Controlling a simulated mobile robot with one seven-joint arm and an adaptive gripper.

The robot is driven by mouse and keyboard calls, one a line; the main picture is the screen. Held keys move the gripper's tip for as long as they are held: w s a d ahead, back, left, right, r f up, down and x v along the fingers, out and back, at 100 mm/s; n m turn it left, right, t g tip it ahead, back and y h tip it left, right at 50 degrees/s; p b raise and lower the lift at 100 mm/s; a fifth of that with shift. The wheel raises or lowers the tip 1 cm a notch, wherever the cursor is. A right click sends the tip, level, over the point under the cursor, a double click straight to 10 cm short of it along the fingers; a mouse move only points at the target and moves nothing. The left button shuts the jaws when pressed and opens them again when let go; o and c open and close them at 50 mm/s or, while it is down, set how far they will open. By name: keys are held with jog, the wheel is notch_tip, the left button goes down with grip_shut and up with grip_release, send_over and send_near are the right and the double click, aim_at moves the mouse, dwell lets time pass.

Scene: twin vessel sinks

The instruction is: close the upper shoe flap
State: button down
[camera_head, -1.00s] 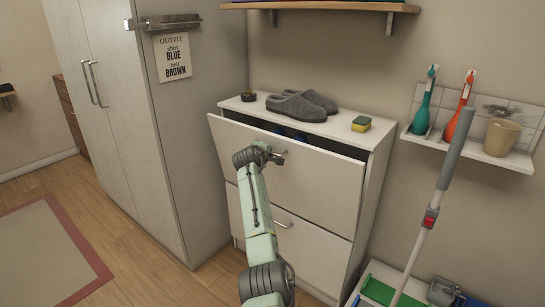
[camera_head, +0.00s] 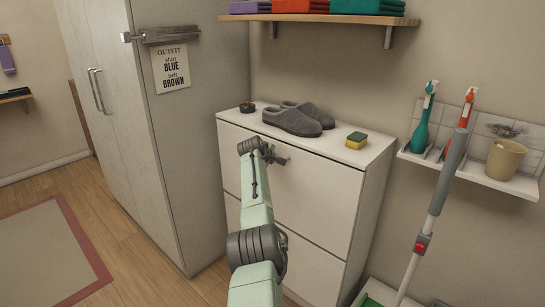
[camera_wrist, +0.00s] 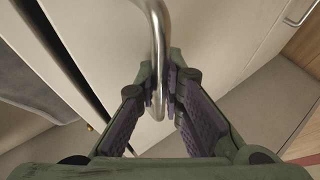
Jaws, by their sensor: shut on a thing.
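The upper shoe flap (camera_head: 320,185) is the top front panel of the white shoe cabinet. In the head view it looks nearly flush with the cabinet front; the wrist view shows a narrow dark strip between the flap (camera_wrist: 110,40) and the cabinet top. My gripper (camera_head: 278,157) is at the flap's upper middle. In the wrist view my gripper (camera_wrist: 170,92) has its purple-padded fingers shut on the curved metal handle (camera_wrist: 158,45). Most of the handle is hidden by my gripper in the head view.
Grey slippers (camera_head: 293,121), a sponge (camera_head: 356,140) and a small dark dish (camera_head: 247,107) sit on the cabinet top. The lower flap (camera_head: 312,262) is shut. A tall wardrobe (camera_head: 190,190) stands to the left, a mop (camera_head: 436,205) to the right.

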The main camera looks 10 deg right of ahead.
jog(key=shift+d+r, duration=0.2)
jog(key=shift+r, duration=0.2)
jog(key=c, duration=2.2)
grip_release()
jog(key=shift+o, duration=1.2)
jog(key=shift+w+d+f, duration=0.1)
jog(key=shift+d+f, duration=0.05)
jog(key=shift+f, duration=0.1)
jog(key=v, duration=1.2)
